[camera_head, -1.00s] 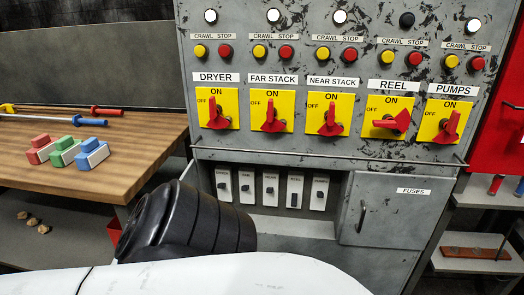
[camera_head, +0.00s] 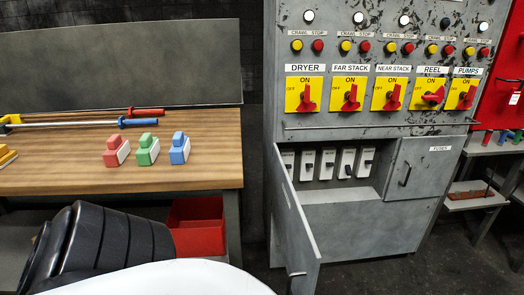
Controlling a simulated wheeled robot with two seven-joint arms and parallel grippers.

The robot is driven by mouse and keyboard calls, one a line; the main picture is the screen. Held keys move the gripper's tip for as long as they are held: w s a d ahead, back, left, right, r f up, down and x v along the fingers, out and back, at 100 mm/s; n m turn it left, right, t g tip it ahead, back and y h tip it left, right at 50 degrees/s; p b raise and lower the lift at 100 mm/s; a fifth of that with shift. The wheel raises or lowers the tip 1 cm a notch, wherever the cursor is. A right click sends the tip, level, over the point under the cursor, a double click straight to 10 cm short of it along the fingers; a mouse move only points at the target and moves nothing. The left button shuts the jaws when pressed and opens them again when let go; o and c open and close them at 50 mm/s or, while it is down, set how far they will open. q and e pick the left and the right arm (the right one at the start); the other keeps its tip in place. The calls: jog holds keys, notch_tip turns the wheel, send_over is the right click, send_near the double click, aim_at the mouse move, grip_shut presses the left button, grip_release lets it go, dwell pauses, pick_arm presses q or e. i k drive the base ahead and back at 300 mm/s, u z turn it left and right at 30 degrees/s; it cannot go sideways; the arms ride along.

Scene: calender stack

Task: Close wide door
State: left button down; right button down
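The wide door (camera_head: 297,225) of the grey control cabinet (camera_head: 350,228) stands open. It is hinged at the left side of the cabinet's lower recess and swings out toward me, seen at a steep angle. Its handle (camera_head: 297,274) is near the lower free edge. The recess behind it shows several white switch units (camera_head: 327,163). The smaller fuses door (camera_head: 418,168) to its right is shut. A white and black part of my arm fills the bottom left; neither gripper shows.
A wooden workbench (camera_head: 215,178) stands left, with red, green and blue blocks and long-handled tools. A red bin (camera_head: 198,228) is under it. A shelf (camera_head: 470,195) stands to the right. Dark floor is free in front of the cabinet's right part.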

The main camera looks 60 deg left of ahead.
aim_at(302, 257)
jog(key=u, duration=1.8)
jog(key=i, duration=0.5)
jog(key=z, duration=0.8)
jog(key=k, duration=1.3)
jog(key=u, duration=0.6)
jog(key=i, duration=0.5)
jog(key=u, duration=0.05)
